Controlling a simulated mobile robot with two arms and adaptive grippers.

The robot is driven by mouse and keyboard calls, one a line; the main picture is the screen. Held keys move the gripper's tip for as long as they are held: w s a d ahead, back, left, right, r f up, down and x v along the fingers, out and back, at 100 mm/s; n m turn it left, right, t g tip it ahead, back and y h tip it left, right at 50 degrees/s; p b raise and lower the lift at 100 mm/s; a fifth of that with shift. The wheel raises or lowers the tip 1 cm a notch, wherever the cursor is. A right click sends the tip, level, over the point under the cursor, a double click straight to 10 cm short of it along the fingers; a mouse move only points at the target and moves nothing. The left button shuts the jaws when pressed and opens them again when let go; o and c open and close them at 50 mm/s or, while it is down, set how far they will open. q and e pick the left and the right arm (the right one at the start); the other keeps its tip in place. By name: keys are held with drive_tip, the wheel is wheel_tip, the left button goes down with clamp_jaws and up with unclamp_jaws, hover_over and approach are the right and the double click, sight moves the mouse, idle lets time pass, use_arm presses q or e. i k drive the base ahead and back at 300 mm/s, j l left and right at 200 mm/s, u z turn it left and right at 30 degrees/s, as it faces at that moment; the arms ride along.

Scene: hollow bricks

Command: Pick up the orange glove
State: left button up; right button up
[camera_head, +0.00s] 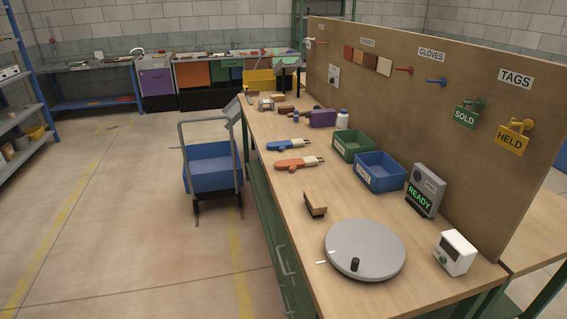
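Neither of my grippers shows in the head view. Nothing covers the orange glove.
A green bin (353,146) and a blue bin (380,172) stand to the right of the glove. A brush (315,205) and a round grey turntable (365,249) are nearer. A board (430,100) rises along the bench's far side. A blue cart (212,168) stands left of the bench.

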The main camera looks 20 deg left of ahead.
sight(291, 165)
drive_tip(key=i+j+z, duration=0.2)
drive_tip(key=j, duration=0.8)
drive_tip(key=j+z, duration=0.25)
drive_tip(key=j, duration=0.7)
